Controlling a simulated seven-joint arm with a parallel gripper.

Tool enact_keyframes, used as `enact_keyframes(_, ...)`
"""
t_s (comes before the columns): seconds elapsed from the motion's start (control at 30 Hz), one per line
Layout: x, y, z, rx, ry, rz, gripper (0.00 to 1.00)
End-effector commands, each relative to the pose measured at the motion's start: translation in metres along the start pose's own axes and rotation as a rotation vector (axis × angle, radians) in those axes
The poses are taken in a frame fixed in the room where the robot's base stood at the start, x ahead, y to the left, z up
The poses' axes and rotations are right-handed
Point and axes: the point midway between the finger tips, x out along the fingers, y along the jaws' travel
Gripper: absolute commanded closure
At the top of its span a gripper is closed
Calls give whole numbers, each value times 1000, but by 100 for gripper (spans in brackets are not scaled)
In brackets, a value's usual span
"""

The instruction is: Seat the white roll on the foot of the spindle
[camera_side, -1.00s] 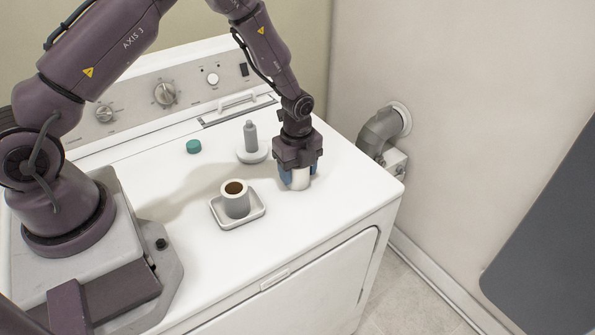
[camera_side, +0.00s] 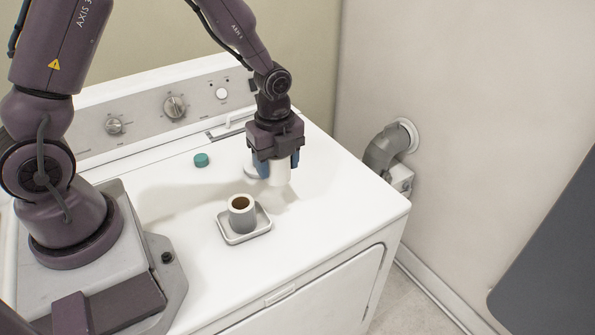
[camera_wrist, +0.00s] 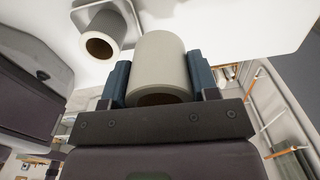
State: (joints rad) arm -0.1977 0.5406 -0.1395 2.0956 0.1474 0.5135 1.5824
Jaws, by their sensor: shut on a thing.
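My gripper (camera_side: 275,166) is shut on the white roll (camera_side: 279,175) and holds it upright, raised a little above the machine's white top. In the wrist view the white roll (camera_wrist: 160,62) sits between the two blue fingers of my gripper (camera_wrist: 161,82). The spindle's round white foot (camera_side: 250,172) shows just left of the gripper in the side view. The spindle's post is hidden behind my gripper there, and I cannot make out the spindle in the wrist view.
A grey roll (camera_side: 242,217) with a brown core stands in a shallow white tray (camera_side: 234,240) in front. A teal cap (camera_side: 201,160) lies at the back left. The control panel (camera_side: 145,117) rises behind. The top's front right is clear.

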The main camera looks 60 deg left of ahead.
Motion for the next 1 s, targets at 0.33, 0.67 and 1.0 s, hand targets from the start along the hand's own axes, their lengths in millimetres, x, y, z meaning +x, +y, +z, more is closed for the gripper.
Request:
enact_keyframes(0.33,-27,61,-8,-1,0,-1,69)
enact_keyframes(0.67,-21,46,40,-143,14,2,69)
enact_keyframes(1.0,-32,-12,143,-207,4,-14,69)
